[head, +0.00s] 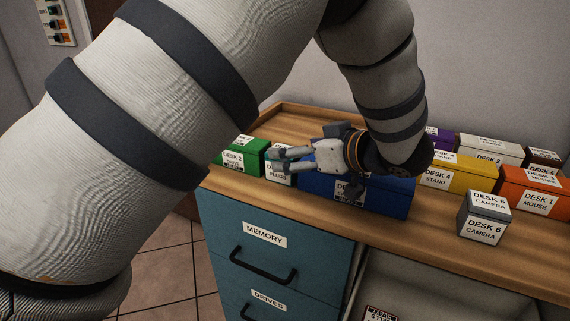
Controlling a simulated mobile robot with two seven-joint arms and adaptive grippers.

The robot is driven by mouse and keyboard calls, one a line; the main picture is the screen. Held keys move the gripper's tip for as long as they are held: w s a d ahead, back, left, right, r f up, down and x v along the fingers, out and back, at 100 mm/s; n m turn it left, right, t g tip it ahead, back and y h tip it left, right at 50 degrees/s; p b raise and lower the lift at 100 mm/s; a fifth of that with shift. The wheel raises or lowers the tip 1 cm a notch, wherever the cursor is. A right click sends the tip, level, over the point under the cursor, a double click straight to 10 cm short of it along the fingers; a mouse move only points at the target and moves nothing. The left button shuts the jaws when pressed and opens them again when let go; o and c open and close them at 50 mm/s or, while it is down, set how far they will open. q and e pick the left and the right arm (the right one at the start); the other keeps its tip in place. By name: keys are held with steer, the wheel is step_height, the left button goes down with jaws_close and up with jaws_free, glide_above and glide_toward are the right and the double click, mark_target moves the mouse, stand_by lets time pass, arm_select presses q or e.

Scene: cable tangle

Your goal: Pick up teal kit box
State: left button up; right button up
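I cannot make out a teal kit box for certain; my arm covers part of the row of boxes. My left gripper (277,160) is over the wooden counter (285,118), its fingers pointing left and spread a little apart. Nothing shows held between them. Behind and below the fingers is a box labelled PLUG (280,177), mostly hidden, so its colour is unclear. A green box (252,155) labelled DESK 2 stands left of it. A large blue box (385,198) sits below and right of the gripper, partly covered by it. My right gripper is not in view.
Yellow (465,172), orange (540,185), white (490,148) and purple (440,136) boxes crowd the counter's right. A grey DESK 6 camera box (488,206) stands near its front edge. Blue-teal drawers (265,262) lie below. A raised rim runs along the back.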

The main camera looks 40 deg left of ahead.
arm_select(q)
steer(key=x, duration=0.2)
steer(key=shift+a+f, duration=0.15)
steer(key=shift+a, duration=0.15)
steer(key=c, duration=1.5)
